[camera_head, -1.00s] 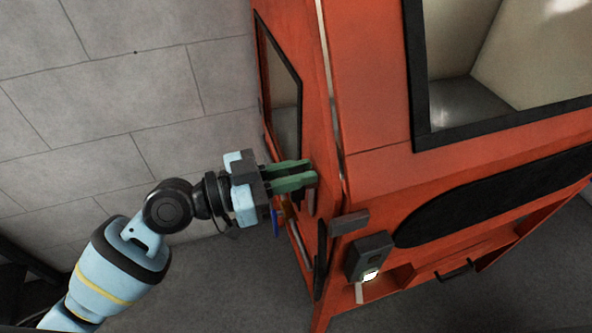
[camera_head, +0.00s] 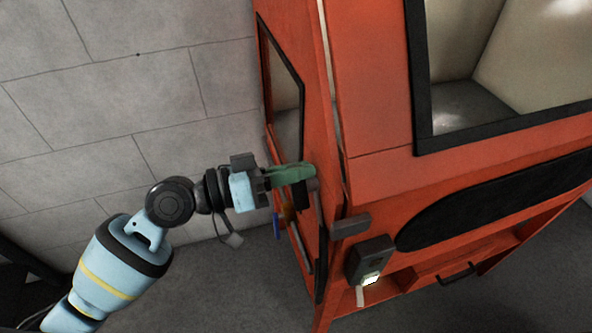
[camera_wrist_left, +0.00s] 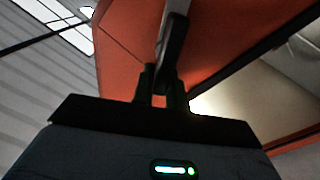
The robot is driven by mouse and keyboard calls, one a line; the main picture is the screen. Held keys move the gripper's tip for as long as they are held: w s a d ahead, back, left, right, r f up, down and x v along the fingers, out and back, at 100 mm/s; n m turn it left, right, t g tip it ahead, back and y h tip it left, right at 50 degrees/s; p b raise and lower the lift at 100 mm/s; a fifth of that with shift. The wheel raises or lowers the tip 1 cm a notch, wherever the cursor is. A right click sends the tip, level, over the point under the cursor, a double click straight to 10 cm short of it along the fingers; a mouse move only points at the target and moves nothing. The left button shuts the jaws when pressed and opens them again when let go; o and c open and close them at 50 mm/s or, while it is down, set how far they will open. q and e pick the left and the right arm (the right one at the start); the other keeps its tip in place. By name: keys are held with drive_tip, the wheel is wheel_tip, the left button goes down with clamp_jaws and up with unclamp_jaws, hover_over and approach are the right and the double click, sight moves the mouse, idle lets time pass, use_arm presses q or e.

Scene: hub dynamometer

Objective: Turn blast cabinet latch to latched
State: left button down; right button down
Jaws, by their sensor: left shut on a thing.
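The blast cabinet (camera_head: 375,120) is a large orange box with windows. Its latch is a dark grey lever (camera_head: 313,185) on the cabinet's left side, near the front corner; it also shows in the wrist view as a dark lever (camera_wrist_left: 173,48). My left gripper (camera_head: 308,173) has green fingers and is shut on the latch lever. In the wrist view the lever sits between the two fingers (camera_wrist_left: 161,85). The fingers overlap in the head view and partly hide the lever. My right gripper is not in view.
A grey block (camera_head: 350,226) and a dark box with a lit display (camera_head: 370,260) stick out from the cabinet below the gripper. A black handle (camera_head: 457,273) is at the lower front. A grey block wall (camera_head: 120,90) stands behind my left arm.

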use_arm(q)
drive_tip(key=n, duration=0.3)
drive_tip(key=w+n, duration=0.1)
drive_tip(key=n, duration=0.1)
drive_tip(key=shift+a+f+n+p, duration=0.2)
drive_tip(key=shift+f+n+p, duration=0.1)
drive_tip(key=shift+f, duration=0.1)
drive_tip(key=shift+w+f+n+p, duration=0.1)
drive_tip(key=shift+f+n+p, duration=0.15)
drive_tip(key=shift+n, duration=0.75)
drive_tip(key=shift+f+n+p, duration=0.15)
drive_tip(key=shift+f+n, duration=0.1)
drive_tip(key=shift+n, duration=0.75)
drive_tip(key=shift+w+f+n+p, duration=0.1)
drive_tip(key=shift+f+n+p, duration=0.15)
drive_tip(key=shift+n, duration=0.75)
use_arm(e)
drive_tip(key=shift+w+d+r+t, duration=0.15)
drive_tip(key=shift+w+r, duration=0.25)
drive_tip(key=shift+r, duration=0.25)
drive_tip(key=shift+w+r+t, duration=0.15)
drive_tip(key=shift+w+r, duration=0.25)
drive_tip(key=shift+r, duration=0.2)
use_arm(q)
drive_tip(key=c, duration=1.4)
unclamp_jaws()
drive_tip(key=shift+s+a+f, duration=0.1)
